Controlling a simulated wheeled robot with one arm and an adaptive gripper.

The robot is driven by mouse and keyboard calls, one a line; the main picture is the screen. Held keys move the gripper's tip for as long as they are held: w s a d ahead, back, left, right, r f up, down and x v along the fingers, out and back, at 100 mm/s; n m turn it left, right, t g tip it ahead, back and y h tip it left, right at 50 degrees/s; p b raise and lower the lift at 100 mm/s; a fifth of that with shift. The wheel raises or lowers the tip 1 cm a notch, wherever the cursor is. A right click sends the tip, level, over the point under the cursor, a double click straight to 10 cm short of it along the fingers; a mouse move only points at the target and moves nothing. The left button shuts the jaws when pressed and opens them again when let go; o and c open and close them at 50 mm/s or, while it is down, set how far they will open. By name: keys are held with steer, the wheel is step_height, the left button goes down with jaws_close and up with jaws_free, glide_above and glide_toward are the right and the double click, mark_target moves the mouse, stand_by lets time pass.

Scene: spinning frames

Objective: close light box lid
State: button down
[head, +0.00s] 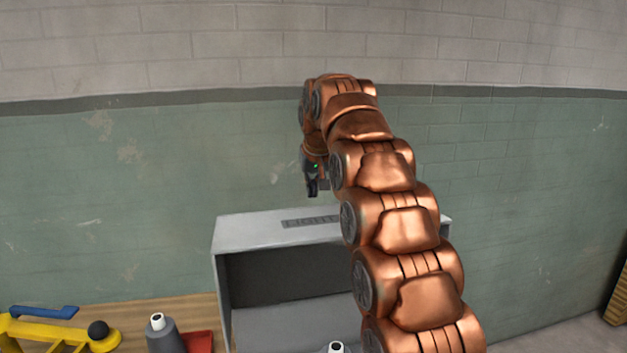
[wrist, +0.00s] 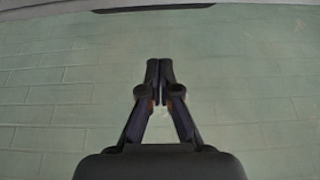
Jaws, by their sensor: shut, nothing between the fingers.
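The light box (head: 222,290) is a grey, open-fronted box on the wooden table, with its dark inside showing. Its top panel (head: 260,232) carries the word "LIGHT", partly covered by my arm. I cannot tell from this view which panel is the lid. My gripper (head: 312,194) points down above and behind the box's top, apart from it as far as I can see. In the wrist view my gripper (wrist: 160,62) is shut and empty, with the green brick wall beyond. The box's right part is hidden behind my arm.
A yellow tool with a blue handle (head: 45,312) lies on the wooden table (head: 130,308) at left. A grey bottle (head: 163,335) and a red object (head: 198,342) stand near the box. Another white-topped item (head: 336,348) shows at the bottom edge. A brick wall (head: 120,200) stands behind.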

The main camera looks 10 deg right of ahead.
mark_target(315, 209)
steer(key=shift+s+f+p, duration=0.35)
steer(key=shift+f+p, duration=0.25)
steer(key=shift+f, duration=0.2)
steer(key=shift+s+f+p, duration=0.3)
steer(key=shift+f+p, duration=0.25)
steer(key=shift+f, duration=0.2)
steer(key=shift+s+f+p, duration=0.35)
steer(key=shift+f+p, duration=0.25)
steer(key=shift+f, duration=0.2)
steer(key=shift+s+b, duration=0.15)
steer(key=shift+b, duration=0.2)
